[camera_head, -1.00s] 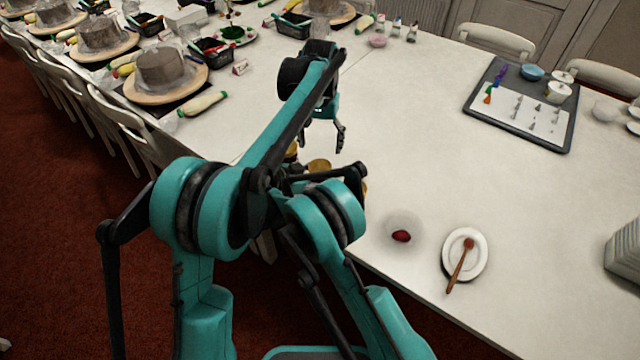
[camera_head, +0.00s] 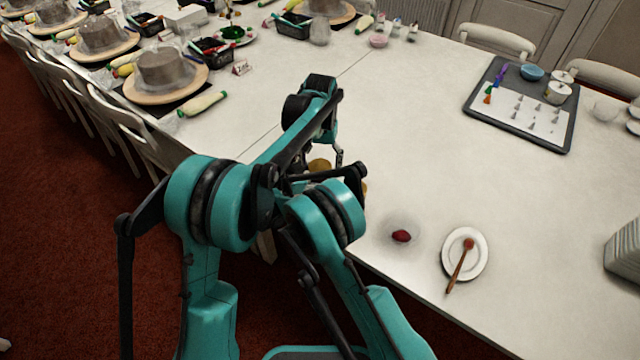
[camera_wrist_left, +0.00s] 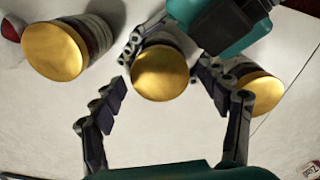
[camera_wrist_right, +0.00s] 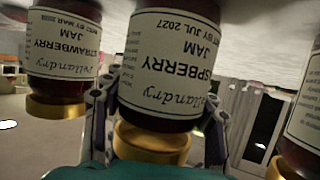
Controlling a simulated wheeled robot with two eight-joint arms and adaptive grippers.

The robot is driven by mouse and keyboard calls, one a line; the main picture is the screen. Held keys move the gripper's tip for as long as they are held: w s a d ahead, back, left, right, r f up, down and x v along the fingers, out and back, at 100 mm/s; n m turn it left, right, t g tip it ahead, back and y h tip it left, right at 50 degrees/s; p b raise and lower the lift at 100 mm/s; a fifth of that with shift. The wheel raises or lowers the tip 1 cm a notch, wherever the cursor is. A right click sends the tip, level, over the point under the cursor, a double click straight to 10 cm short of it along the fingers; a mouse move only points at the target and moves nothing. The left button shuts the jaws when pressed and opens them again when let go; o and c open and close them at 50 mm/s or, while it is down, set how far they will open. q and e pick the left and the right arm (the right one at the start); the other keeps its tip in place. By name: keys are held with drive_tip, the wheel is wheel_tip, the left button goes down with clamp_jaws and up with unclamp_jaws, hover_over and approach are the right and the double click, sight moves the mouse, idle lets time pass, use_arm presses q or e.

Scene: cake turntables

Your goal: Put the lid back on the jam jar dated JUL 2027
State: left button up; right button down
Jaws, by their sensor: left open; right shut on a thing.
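The raspberry jam jar dated JUL 2027 (camera_wrist_right: 165,65) shows upside down in the right wrist view. My right gripper (camera_wrist_right: 158,112) is shut on this jar, one finger on each side. A gold lid (camera_wrist_right: 150,142) is at its mouth; I cannot tell whether it is fully seated. The left wrist view shows this lid (camera_wrist_left: 160,72) from above. My left gripper (camera_wrist_left: 158,88) is open, its fingers on either side of the lid. In the head view, my arms hide most of the jars; one gold lid (camera_head: 319,165) shows.
A strawberry jam jar (camera_wrist_right: 62,50) with a gold lid stands beside the held jar, and another lidded jar (camera_wrist_right: 305,125) on the other side. A plate with a spoon (camera_head: 478,262) and a small bowl with red contents (camera_head: 401,236) lie nearby. The table's right middle is clear.

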use_arm(q)
drive_tip(key=c, duration=1.2)
drive_tip(key=o, duration=1.4)
drive_tip(key=shift+c, duration=0.2)
wheel_tip(320, 180, up, 12)
